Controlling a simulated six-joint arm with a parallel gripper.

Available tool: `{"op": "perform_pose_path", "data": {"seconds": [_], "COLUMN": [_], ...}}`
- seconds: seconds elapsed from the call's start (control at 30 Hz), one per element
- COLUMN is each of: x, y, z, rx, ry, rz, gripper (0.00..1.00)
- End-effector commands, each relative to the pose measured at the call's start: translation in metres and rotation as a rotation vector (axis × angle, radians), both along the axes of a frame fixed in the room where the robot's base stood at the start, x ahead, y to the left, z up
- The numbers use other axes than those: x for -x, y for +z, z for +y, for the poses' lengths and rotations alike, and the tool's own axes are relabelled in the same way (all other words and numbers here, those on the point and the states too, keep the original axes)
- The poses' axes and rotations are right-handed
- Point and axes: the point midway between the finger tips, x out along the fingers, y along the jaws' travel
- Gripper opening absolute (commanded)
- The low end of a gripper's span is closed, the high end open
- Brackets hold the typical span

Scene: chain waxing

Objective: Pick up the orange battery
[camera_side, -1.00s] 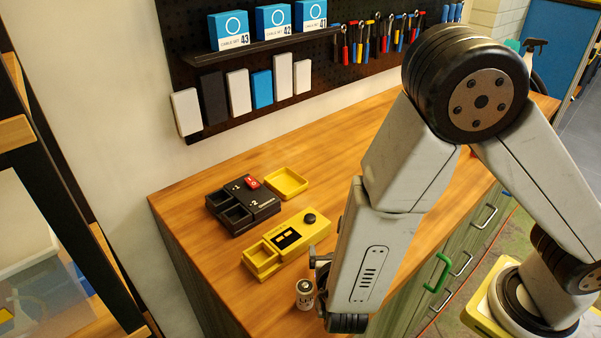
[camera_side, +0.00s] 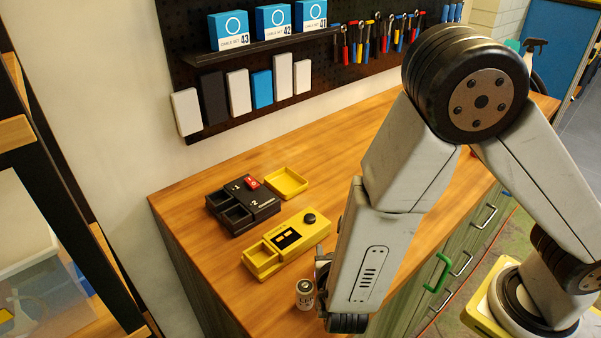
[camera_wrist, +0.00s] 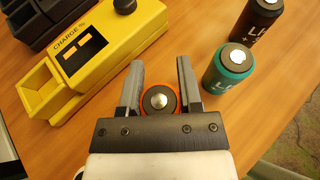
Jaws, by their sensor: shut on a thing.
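The orange battery (camera_wrist: 158,101) stands between the two fingers of my gripper (camera_wrist: 159,66) in the wrist view, seen from above with its silver terminal and orange rim showing. The fingers are shut on it. In the side view my gripper (camera_side: 322,286) is at the near end of the bench, mostly hidden behind my forearm. A battery (camera_side: 305,294) with a pale-looking side stands upright at its fingers there; its colour is hard to tell in that view.
A teal battery (camera_wrist: 228,68) and a black battery (camera_wrist: 257,20) stand close to the right finger. The yellow charger (camera_side: 290,243) lies to the left, with a black charger (camera_side: 242,203) and yellow tray (camera_side: 286,183) behind. The bench front edge is near.

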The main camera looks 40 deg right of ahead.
Motion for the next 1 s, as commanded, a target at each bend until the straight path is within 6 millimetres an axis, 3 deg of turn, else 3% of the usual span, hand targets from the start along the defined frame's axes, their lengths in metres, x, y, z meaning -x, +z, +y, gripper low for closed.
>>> {"op": "perform_pose_path", "data": {"seconds": [0.43,1.0], "x": [-0.001,0.000], "y": [0.017,0.077], "z": [0.000,0.000], "rx": [-0.001,-0.003], "ry": [0.000,-0.001], "rz": [-0.002,-0.003], "gripper": [0.00,0.00]}}
